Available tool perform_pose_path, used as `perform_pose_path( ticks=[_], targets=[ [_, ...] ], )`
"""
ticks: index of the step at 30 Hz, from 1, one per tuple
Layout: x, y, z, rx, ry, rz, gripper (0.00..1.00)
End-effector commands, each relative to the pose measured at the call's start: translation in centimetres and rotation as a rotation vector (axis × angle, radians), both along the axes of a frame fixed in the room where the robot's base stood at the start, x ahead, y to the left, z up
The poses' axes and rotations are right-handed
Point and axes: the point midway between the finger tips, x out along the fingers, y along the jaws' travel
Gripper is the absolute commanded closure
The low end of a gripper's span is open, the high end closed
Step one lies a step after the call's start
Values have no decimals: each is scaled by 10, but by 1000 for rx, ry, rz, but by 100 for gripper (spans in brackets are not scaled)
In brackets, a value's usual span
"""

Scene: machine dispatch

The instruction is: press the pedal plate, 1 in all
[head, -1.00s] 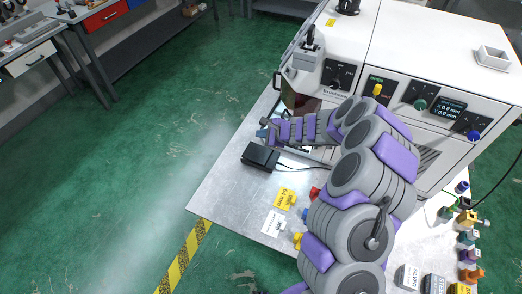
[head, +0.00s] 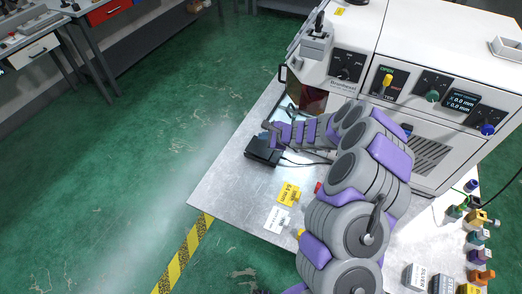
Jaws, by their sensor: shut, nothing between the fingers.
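The pedal plate (head: 263,151) is a small black box with a cable, lying on the metal table near its left edge. My gripper (head: 268,129) is at the end of the purple and grey arm, right at the pedal's upper edge. It looks shut and holds nothing. I cannot tell whether the gripper touches the pedal or hovers just above it.
A white machine (head: 400,100) with knobs and a display stands behind the arm. A yellow label (head: 288,194) and a white label (head: 277,219) lie on the metal table (head: 225,190). Several small coloured parts (head: 478,240) stand at the right. Green floor is clear at left.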

Motion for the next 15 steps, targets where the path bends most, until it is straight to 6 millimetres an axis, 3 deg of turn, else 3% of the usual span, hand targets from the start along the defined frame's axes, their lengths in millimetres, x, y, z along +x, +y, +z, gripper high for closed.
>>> perform_pose_path(
  ticks=[1,6,15],
  targets=[
    [0,1,-11,-1,2,-1,100],
    [1,2,-30,0,1,-1,100],
    [1,3,-35,1,0,-1,100]
  ],
)
